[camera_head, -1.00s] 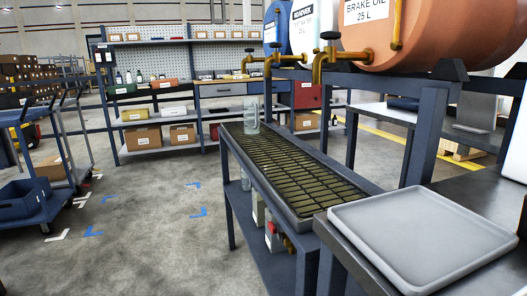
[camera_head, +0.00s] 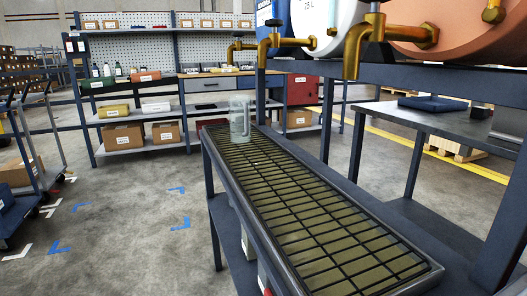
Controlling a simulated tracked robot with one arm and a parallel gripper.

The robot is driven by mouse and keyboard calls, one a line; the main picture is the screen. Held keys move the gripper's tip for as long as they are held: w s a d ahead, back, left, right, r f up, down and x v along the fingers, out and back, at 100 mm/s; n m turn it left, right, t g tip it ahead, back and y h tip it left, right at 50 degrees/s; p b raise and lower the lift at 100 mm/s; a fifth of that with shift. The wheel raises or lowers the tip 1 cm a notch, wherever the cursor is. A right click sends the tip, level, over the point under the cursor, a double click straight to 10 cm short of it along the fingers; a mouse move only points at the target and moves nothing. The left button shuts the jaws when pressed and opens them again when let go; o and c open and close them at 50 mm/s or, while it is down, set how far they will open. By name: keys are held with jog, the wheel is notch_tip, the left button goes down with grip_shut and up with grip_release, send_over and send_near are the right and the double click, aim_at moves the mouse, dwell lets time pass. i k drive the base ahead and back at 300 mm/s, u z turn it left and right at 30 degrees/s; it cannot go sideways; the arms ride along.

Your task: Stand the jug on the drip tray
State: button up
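A clear glass jug (camera_head: 240,118) stands upright at the far end of the drip tray, its base appearing to rest on the grid. The drip tray (camera_head: 300,200) is a long dark tray with a greenish base and a black grid, on top of a blue-grey metal stand. Apart from the jug, its grid is bare. My gripper is not in view.
Brass taps (camera_head: 366,40) hang over the drip tray's right side from a white drum (camera_head: 335,20) and an orange drum (camera_head: 420,45). A grey metal bench (camera_head: 440,118) stands at right. Shelving with boxes (camera_head: 122,136) stands behind.

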aim_at(295, 186)
jog(key=u, duration=0.05)
jog(key=i, duration=1.05)
jog(key=u, duration=0.05)
